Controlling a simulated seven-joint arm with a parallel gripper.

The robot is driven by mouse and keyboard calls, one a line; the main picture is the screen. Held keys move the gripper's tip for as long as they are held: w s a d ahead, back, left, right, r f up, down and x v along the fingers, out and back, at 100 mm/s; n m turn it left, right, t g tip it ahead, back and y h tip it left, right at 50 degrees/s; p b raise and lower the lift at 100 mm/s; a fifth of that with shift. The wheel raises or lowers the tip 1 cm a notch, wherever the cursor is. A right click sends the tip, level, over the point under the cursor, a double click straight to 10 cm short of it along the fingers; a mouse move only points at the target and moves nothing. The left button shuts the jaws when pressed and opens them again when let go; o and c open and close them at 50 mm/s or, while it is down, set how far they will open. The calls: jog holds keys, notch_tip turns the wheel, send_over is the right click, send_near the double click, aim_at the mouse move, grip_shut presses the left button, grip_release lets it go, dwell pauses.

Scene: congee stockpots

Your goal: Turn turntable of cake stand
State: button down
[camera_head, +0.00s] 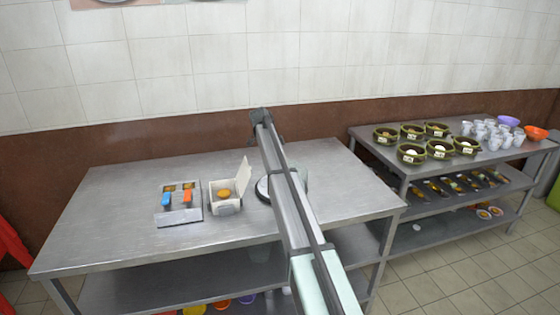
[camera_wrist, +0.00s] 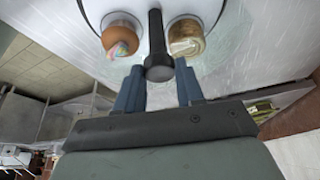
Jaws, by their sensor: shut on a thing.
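The cake stand's turntable (camera_wrist: 136,8) fills the top of the wrist view, a pale round plate with a thin dark edge. A dark grey post with a round knob (camera_wrist: 158,66) rises from it. A brown-topped cake (camera_wrist: 122,30) with a coloured decoration is left of the post, and a pale cake (camera_wrist: 186,36) is right of it. My gripper (camera_wrist: 159,72) has its two blue-grey fingers on either side of the knob, shut on it. In the head view the cake stand (camera_head: 262,188) is mostly hidden behind my arm, and the fingers are hidden.
An open white box (camera_head: 225,204) with an orange item and a tray (camera_head: 180,204) with blue and orange items stand left on the steel table (camera_head: 120,226). A right-hand table holds several dark bowls (camera_head: 411,152) and white cups (camera_head: 485,130). The table's far left is clear.

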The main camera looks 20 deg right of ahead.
dwell(0.5)
jog(key=c, duration=0.7)
grip_release()
jog(key=v, duration=1.3)
jog(key=shift+w+a+r, duration=0.1)
jog(key=shift+w+r, duration=0.05)
jog(key=shift+r, duration=0.2)
